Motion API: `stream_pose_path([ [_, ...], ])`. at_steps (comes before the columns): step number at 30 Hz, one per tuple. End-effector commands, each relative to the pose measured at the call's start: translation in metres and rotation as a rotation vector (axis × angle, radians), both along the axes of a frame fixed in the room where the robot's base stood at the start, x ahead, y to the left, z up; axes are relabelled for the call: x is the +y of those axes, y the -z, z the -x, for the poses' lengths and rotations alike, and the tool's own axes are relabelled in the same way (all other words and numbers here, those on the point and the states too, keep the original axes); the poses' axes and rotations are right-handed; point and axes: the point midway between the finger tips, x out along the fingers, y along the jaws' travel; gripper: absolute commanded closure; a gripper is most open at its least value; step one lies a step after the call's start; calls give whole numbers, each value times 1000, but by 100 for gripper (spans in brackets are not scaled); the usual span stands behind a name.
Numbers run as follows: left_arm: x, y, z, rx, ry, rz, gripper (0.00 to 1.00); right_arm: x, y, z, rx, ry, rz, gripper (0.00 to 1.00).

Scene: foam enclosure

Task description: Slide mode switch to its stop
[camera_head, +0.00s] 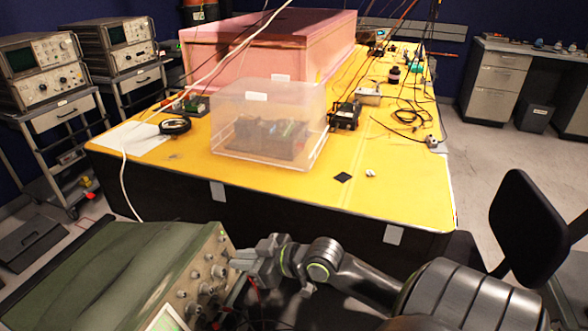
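A green bench instrument (120,265) fills the lower left, with a pale front panel (205,262) facing right that carries several knobs and small fittings. I cannot single out the mode switch among them; part of the panel is cut off by the picture's bottom edge. My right gripper (240,261) comes in from the right, with its fingertips close to the panel's right side. Whether it touches the panel or a control, and whether the fingers are apart, is too small to tell. My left gripper is not in view.
A yellow table (400,190) stands beyond, holding a clear plastic box (268,125), a pink foam enclosure (270,45) and cables. Red and dark leads (253,290) hang beside the panel below my gripper. A black chair (530,228) stands at the right.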

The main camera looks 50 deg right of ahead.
Motion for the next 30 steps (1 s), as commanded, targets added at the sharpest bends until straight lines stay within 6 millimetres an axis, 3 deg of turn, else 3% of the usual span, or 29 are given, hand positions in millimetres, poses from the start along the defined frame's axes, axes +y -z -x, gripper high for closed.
stream_pose_path([
  [16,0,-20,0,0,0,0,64,-29,-34,72,6,-5,4,84],
  [30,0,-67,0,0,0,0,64,-53,-61,128,4,1,0,84],
])
